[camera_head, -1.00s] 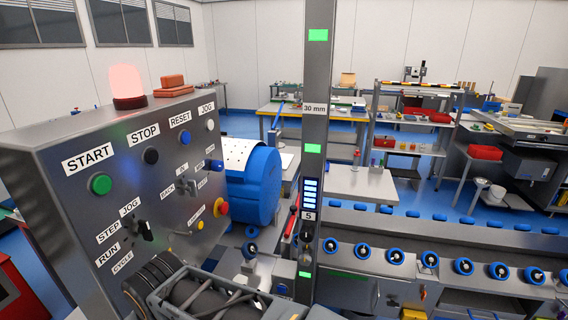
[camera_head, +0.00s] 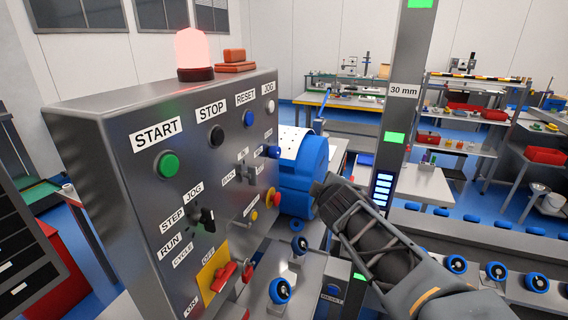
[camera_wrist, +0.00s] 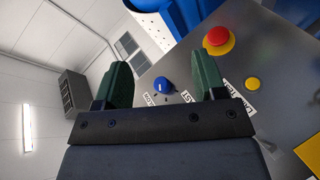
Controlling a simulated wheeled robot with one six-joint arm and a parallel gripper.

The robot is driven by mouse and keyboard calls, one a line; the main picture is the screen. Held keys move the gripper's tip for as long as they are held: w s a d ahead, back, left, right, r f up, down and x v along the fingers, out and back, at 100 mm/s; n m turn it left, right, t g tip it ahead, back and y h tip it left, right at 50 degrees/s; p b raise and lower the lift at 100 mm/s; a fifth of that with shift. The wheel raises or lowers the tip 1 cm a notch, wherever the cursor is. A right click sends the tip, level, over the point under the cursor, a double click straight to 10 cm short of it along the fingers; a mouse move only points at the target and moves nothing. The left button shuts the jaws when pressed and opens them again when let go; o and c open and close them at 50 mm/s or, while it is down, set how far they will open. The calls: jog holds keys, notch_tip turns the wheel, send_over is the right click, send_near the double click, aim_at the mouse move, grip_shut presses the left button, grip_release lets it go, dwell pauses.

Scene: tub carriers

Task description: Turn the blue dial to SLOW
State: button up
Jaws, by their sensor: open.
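The blue dial (camera_head: 270,151) is a small knob at the right edge of the grey control panel (camera_head: 130,110), below the RESET and JOG buttons. In the wrist view the blue dial (camera_wrist: 164,86) shows between my fingers, beyond them and apart from both.
A red and yellow stop button (camera_head: 272,198) and a small yellow button (camera_head: 254,215) sit below the dial. A blue drum (camera_head: 305,170) stands behind the panel edge. A steel post (camera_head: 405,120) rises at the right. A red switch (camera_head: 225,272) sits low on the panel.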

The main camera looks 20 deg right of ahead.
aim_at(278, 154)
jog(key=w+a+r+n+t+y+b, duration=0.1)
jog(key=w+a+n+y+b, duration=0.1)
jog(key=w+n+y, duration=0.2)
jog(key=w+a+r+n+t+y+b, duration=0.1)
jog(key=w+a+n+y+b, duration=0.2)
jog(key=w+n+y, duration=0.2)
jog(key=w+a+r+n+t+y+b, duration=0.1)
jog(key=w+a+n+y+b, duration=0.2)
jog(key=w+n, duration=0.3)
jog(key=shift+w+r+n+y, duration=0.1)
jog(key=shift+w+n+y, duration=0.25)
jog(key=shift+n+y, duration=0.6)
